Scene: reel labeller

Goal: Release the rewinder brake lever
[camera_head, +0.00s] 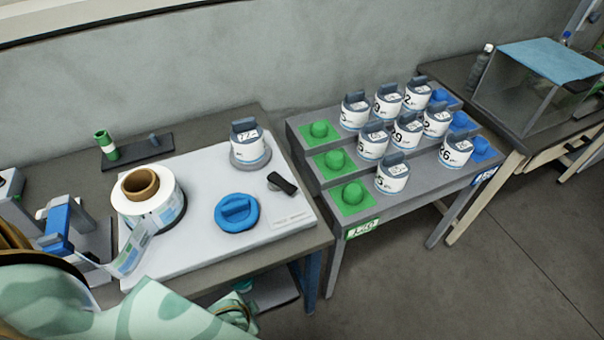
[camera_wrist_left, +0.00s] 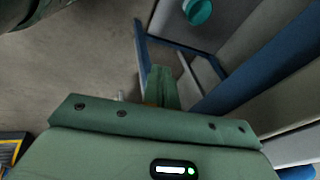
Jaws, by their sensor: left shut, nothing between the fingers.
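A short black lever-like handle (camera_head: 282,183) lies at a slant on the white board, right of a blue round knob (camera_head: 237,212). I cannot tell for certain that it is the rewinder brake lever. A label roll (camera_head: 148,200) with a brown core stands at the board's left, its strip running down to a blue-and-grey device (camera_head: 62,225). In the left wrist view, my left gripper (camera_wrist_left: 161,87) is shut and empty, over floor and table legs. It is away from the handle, low by the table's front. My right gripper is not in view.
A grey rack (camera_head: 400,205) with several white reels and green and blue pegs stands to the right. A teal cylinder (camera_wrist_left: 198,11) is below the table.

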